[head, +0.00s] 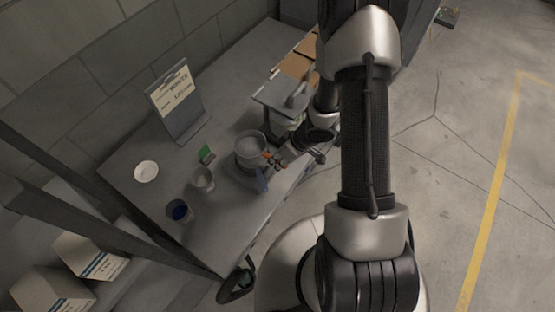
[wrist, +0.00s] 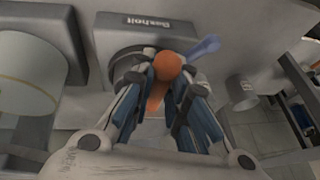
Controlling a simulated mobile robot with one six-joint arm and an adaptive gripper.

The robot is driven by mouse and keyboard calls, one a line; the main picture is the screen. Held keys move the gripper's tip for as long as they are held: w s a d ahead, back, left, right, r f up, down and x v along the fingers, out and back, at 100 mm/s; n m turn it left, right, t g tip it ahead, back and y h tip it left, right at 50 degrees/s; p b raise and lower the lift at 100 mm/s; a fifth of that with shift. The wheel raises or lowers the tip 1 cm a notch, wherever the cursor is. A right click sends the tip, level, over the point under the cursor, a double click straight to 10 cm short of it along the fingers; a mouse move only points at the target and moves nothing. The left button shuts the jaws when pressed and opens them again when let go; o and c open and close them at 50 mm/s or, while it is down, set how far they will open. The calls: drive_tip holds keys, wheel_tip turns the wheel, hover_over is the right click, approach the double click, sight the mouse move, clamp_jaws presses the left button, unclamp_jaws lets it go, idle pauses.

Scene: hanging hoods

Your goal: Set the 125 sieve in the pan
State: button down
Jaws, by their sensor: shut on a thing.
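My gripper (head: 277,159) is shut on an orange piece, which shows between the fingers in the wrist view (wrist: 167,68). It has a rounded top and a narrower part below. In the head view the gripper is beside a round grey vessel (head: 250,145) on the bench. No 125 marking is legible, so I cannot tell which round vessel is the sieve or the pan. A white shallow dish (head: 146,172) lies farther left.
A grey unit labelled Saxholt (wrist: 110,35) is behind the fingers, with a blue piece (wrist: 206,47) beside it. A sign stand (head: 178,105) and a small green item (head: 206,154) are on the bench (head: 230,85). The bench's left part has free room.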

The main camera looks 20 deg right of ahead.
drive_tip(key=shift+f+b, duration=0.75)
drive_tip(key=shift+f, duration=0.65)
drive_tip(key=c, duration=1.5)
unclamp_jaws()
drive_tip(key=v, duration=1.2)
